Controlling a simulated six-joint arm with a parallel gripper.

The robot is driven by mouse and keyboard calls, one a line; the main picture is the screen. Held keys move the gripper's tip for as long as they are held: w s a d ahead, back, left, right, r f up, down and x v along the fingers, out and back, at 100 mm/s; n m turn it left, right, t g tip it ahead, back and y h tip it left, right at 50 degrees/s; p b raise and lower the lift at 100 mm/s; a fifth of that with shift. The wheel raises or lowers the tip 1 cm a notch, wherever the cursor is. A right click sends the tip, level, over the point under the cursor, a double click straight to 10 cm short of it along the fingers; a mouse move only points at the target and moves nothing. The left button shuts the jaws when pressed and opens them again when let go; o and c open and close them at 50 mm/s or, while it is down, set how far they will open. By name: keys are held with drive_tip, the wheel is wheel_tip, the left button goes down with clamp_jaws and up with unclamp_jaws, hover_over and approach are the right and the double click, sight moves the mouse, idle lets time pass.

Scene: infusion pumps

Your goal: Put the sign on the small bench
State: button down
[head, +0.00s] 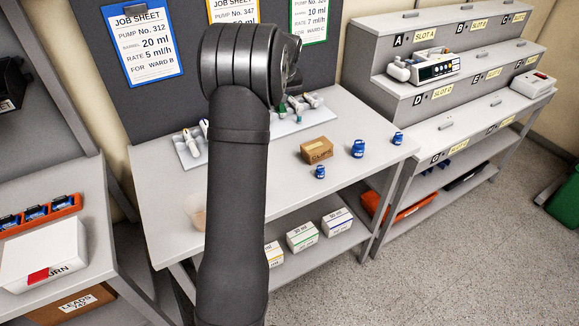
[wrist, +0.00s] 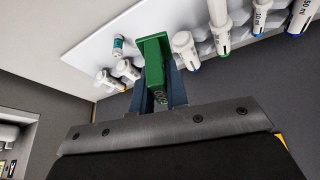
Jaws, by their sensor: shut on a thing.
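The sign stands between the two dark blue fingers. In the head view my arm hides the gripper and most of what it holds. A grey bench (head: 165,195) stands in the middle of the head view, and a lower grey surface (head: 95,285) is at the left. I cannot tell which is the small bench.
White syringes (wrist: 185,50) stand close to the sign in the wrist view. On the middle bench are a syringe tray (head: 183,152), a brown clips box (head: 317,150) and blue pieces (head: 358,148). A stepped rack (head: 380,75) with a pump (head: 435,68) stands at the right.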

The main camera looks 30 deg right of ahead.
drive_tip(key=s+d+m+g+h, duration=0.15)
drive_tip(key=s+d+m, duration=0.45)
drive_tip(key=s+d, duration=1.75)
approach(354, 133)
drive_tip(key=shift+w+d+f+t+h, duration=0.25)
drive_tip(key=shift+w+d+f+h, duration=0.1)
drive_tip(key=shift+d, duration=0.05)
drive_tip(key=shift+f, duration=2)
drive_tip(key=c, duration=1.8)
unclamp_jaws()
drive_tip(key=shift+f, duration=0.15)
drive_tip(key=o, duration=0.4)
